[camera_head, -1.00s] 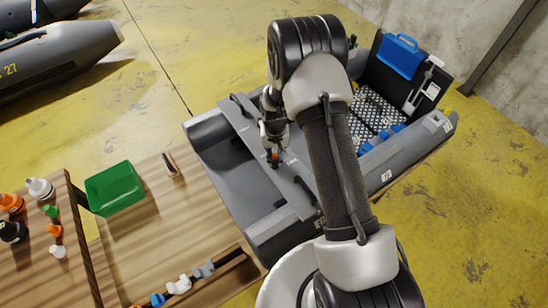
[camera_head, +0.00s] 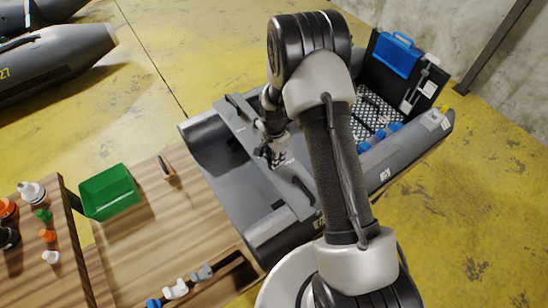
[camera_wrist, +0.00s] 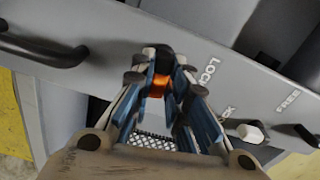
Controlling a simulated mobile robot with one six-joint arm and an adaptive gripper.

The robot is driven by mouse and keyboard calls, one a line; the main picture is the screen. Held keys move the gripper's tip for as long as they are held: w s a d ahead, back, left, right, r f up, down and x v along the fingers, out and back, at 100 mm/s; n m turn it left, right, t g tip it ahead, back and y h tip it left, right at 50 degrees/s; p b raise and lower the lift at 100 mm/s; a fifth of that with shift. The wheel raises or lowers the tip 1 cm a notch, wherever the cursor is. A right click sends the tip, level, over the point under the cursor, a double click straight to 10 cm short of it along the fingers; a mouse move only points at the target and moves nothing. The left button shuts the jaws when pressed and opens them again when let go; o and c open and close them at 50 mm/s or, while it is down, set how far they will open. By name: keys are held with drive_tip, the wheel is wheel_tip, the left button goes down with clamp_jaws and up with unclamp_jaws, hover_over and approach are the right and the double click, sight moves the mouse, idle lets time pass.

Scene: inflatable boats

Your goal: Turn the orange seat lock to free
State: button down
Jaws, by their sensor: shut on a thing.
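The orange seat lock (camera_wrist: 158,86) shows in the wrist view between my gripper's fingertips, with a dark end beyond it. My gripper (camera_wrist: 160,78) is shut on it, blue-lined fingers on both sides. It sits at the grey seat board (camera_wrist: 105,48), where LOCK is printed just to its right and FREE further right. The fingers hide most of the lock, so its exact angle cannot be told. In the head view my gripper (camera_head: 272,153) is over the middle of the seat board, and the orange is hidden.
A white knob (camera_wrist: 250,132) and a black handle (camera_wrist: 45,48) are near the lock. The grey boat (camera_head: 225,165) lies beside a wooden table (camera_head: 150,240) with a green tray (camera_head: 108,192). A blue case (camera_head: 397,55) stands at the boat's far end.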

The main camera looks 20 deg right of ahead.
drive_tip(key=shift+m, duration=0.8)
drive_tip(key=c, duration=1.6)
unclamp_jaws()
drive_tip(key=shift+s, duration=0.1)
drive_tip(key=shift+o, duration=0.2)
wheel_tip(320, 180, up, 12)
